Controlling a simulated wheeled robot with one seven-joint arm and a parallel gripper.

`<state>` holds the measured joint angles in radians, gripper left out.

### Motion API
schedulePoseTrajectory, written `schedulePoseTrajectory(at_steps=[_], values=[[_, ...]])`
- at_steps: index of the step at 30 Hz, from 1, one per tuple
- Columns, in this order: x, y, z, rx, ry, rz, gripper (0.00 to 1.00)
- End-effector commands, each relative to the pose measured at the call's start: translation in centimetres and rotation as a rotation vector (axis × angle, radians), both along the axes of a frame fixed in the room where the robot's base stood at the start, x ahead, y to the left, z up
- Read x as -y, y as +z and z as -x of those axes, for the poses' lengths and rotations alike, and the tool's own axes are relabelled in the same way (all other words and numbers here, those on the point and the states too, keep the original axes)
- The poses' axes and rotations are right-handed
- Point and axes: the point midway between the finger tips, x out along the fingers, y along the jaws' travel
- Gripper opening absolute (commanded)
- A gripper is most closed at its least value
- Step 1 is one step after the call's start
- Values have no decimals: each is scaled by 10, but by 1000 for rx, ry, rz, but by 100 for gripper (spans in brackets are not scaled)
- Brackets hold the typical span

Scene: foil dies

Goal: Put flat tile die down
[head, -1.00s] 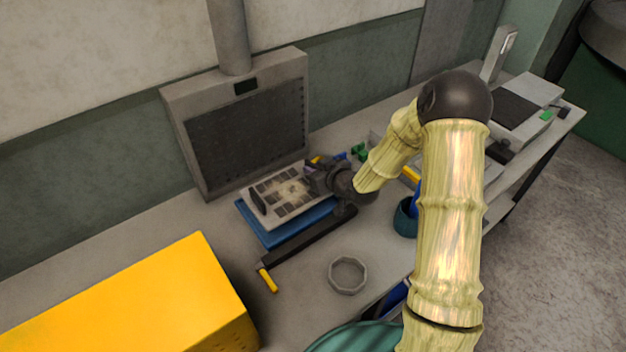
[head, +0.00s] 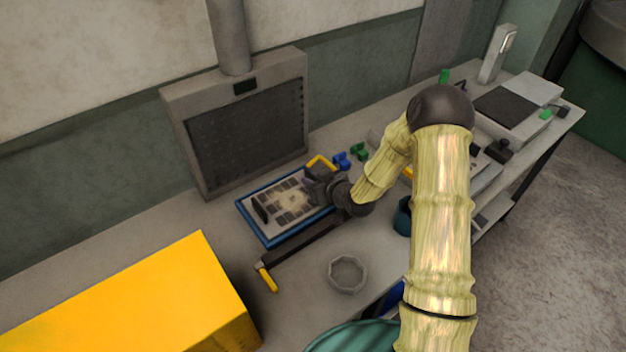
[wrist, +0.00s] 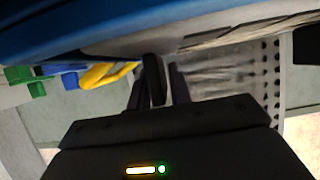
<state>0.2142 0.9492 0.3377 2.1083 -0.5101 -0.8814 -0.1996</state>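The flat tile die (head: 284,203) is a pale grey plate with dark rectangular tiles and a brownish centre. In the head view it lies level within the rim of a blue tray (head: 267,243), seemingly resting in it. A dark upright handle stands at its left end. My gripper (head: 318,186) is at the die's right end, its fingertips partly hidden by the wrist. In the wrist view my gripper (wrist: 157,88) has its fingers on either side of a dark handle (wrist: 152,75), seemingly shut on it. The blue tray fills the top of that view.
A grey fume hood (head: 245,130) stands behind the tray. A black bar with a yellow grip (head: 268,279) lies along its front. A grey ring-shaped dish (head: 347,274) and a big yellow box (head: 135,305) are in front. Blue and green blocks (head: 358,152) sit behind my wrist.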

Motion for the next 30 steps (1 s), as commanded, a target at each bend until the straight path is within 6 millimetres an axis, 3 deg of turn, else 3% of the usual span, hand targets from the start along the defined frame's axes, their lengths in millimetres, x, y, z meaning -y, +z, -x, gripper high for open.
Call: schedulePoseTrajectory(at_steps=[14,30], values=[[2,4,2,0,-1,0,33],[49,44,72,0,-2,1,33]])
